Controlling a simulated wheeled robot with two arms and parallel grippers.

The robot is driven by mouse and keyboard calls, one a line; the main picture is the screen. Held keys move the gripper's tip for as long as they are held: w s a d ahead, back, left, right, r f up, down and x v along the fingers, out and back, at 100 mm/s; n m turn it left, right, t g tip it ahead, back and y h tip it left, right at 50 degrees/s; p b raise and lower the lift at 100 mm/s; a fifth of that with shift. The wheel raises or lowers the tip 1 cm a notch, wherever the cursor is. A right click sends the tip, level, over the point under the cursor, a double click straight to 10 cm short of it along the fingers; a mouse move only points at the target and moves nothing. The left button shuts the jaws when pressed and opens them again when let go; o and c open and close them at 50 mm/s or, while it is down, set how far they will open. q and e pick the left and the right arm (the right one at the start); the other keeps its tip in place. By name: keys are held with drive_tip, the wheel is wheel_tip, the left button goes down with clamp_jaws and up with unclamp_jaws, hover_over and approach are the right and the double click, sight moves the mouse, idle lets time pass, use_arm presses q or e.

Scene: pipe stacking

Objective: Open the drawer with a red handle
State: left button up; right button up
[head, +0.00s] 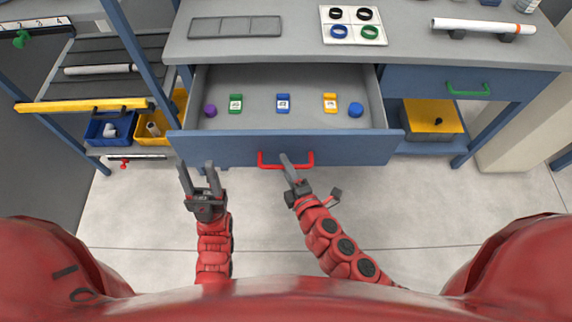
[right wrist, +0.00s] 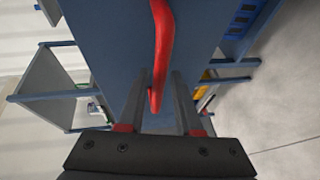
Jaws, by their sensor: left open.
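The drawer (head: 225,151) with the red handle (head: 268,160) stands pulled out from under the grey worktop, its inside showing. My right gripper (head: 286,160) is at the middle of this handle. In the right wrist view the red handle (right wrist: 162,45) reaches between the fingers of my right gripper (right wrist: 158,85), which stand apart with a gap on each side of it. My left gripper (head: 196,170) is open and empty, in front of the drawer's left part.
Inside the drawer lie a purple cap (head: 210,111), green (head: 236,104), blue (head: 283,103) and yellow (head: 330,103) small items, and a blue cap (head: 356,110). A closed drawer with a green handle (head: 468,90) is at right. A shelf rack (head: 80,106) stands left. The floor ahead is clear.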

drive_tip(key=shift+o, duration=0.7)
drive_tip(key=v, duration=1.7)
drive_tip(key=shift+s, duration=0.2)
